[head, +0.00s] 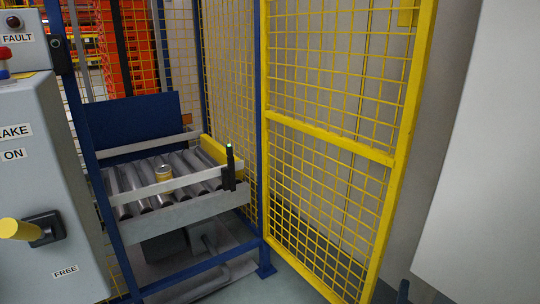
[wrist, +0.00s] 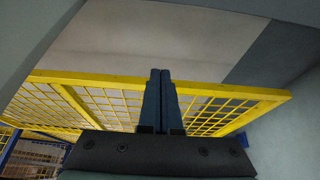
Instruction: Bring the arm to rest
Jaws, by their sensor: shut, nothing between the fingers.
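My gripper (wrist: 160,74) shows in the wrist view, its two dark fingers close together and shut, with nothing between them. The fingers point up in that picture, in front of a yellow mesh gate (wrist: 100,90) and a pale wall. I cannot tell how far the fingers are from the gate. In the head view the gripper is not clearly visible; only a small dark part shows at the bottom edge, right of the gate.
The open yellow mesh gate (head: 338,140) stands mid-right in the head view. Orange totes (head: 137,30) are behind the fence.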

